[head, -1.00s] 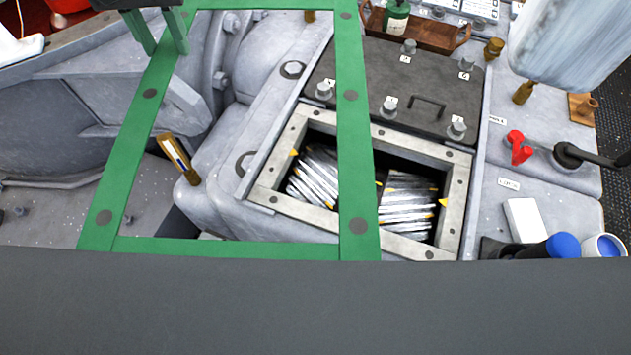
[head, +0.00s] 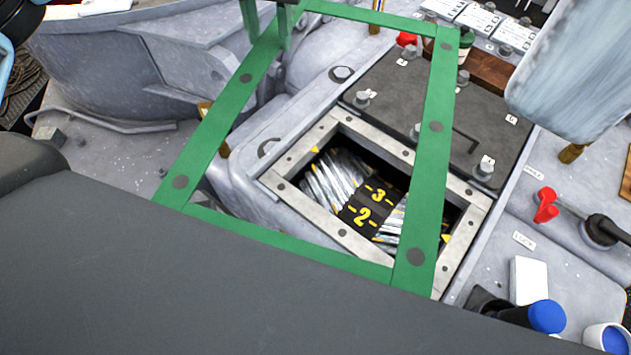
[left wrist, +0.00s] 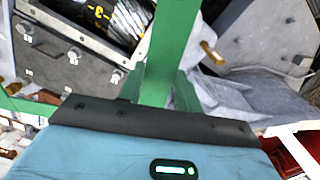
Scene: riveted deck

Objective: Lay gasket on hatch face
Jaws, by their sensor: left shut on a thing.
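The gasket (head: 436,127) is a green rectangular frame with dark round holes, tilted in the head view. My left gripper (head: 268,25) is shut on its far left part; the fingertips are partly hidden. The hatch face (head: 375,147) is a pale metal rim with bolt holes around a dark opening. The gasket appears raised above it, its right bar crossing the opening's right side in the picture, its left bar well left of the rim. In the left wrist view a green gasket bar (left wrist: 170,50) runs away from the gripper, with the hatch at upper left. My right gripper is not in view.
Inside the opening are silvery ribbed parts and a black band (head: 370,207) marked 2 and 3. A dark bolted cover (head: 400,85) adjoins the hatch. A red clip (head: 545,205), white block (head: 528,280) and blue-capped item (head: 547,316) lie right. A large pale streaked shape (head: 570,70) fills the upper right.

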